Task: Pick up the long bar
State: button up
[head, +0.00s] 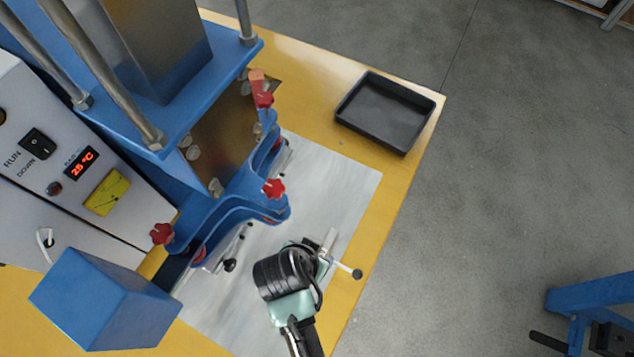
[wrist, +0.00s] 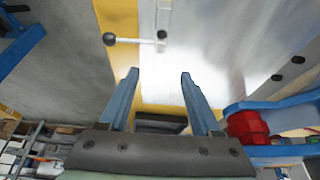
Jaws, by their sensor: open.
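A short stretch of a pale, narrow bar-like piece (head: 329,241) shows just beyond my gripper in the head view. It also shows at the top of the wrist view (wrist: 164,18), cut off by the frame edge. I cannot tell for sure that it is the long bar. A thin rod with a black ball end (head: 357,273) sticks out beside it; it also shows in the wrist view (wrist: 109,39). My gripper (wrist: 157,76) is open, with nothing between its two blue fingers. In the head view my wrist hides most of the fingers.
A blue press (head: 240,200) with red knobs stands left of my gripper. A black tray (head: 385,112) sits at the table's far corner and looks empty. The yellow table (head: 412,180) carries a pale metal plate (head: 335,180). A blue block (head: 105,300) is at lower left.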

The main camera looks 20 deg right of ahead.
aim_at(324, 248)
jog(key=x, duration=0.6)
jog(key=shift+s+d+f, duration=0.1)
jog(key=shift+x, duration=2.8)
grip_shut()
jog(key=shift+w, duration=0.2)
